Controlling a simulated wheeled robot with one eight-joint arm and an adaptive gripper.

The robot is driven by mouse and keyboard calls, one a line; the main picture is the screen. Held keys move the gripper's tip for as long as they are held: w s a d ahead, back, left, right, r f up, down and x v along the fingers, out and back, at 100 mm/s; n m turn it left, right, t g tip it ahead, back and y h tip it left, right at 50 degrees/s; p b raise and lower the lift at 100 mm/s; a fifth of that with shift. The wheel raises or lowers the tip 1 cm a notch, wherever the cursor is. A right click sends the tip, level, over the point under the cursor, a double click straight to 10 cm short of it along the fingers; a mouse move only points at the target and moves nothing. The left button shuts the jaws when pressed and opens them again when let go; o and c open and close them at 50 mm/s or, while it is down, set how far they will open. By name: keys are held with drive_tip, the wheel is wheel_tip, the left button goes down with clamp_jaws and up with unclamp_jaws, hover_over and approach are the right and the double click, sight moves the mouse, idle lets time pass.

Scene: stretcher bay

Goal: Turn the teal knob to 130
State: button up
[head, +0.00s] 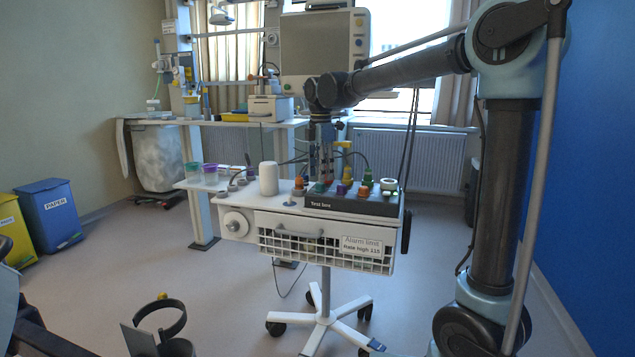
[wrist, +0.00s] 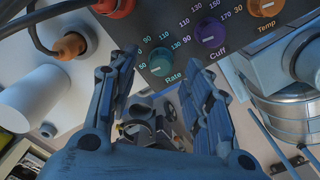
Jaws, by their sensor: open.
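The teal knob (wrist: 161,63) sits on the dark panel in the wrist view, above the word Rate, with numbers including 90, 110 and 130 around it. A pale mark crosses its face, but its exact setting is too small to read. My gripper (wrist: 164,72) is open, one finger on each side of the view, with the teal knob seen between and beyond the fingertips. Nothing is held, and I see no contact. In the head view my gripper (head: 321,176) points down over the dark test box (head: 350,203) on the cart.
A purple Cuff knob (wrist: 210,33) and an orange Temp knob (wrist: 265,6) stand beside the teal one. A white cylinder (head: 268,178) stands left of the box. A card (head: 361,246) on the basket appears to read "Alarm limit Rate high 115". A metal vessel (wrist: 290,105) shows at right.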

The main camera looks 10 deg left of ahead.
sight(320, 187)
drive_tip(key=shift+f, duration=1.65)
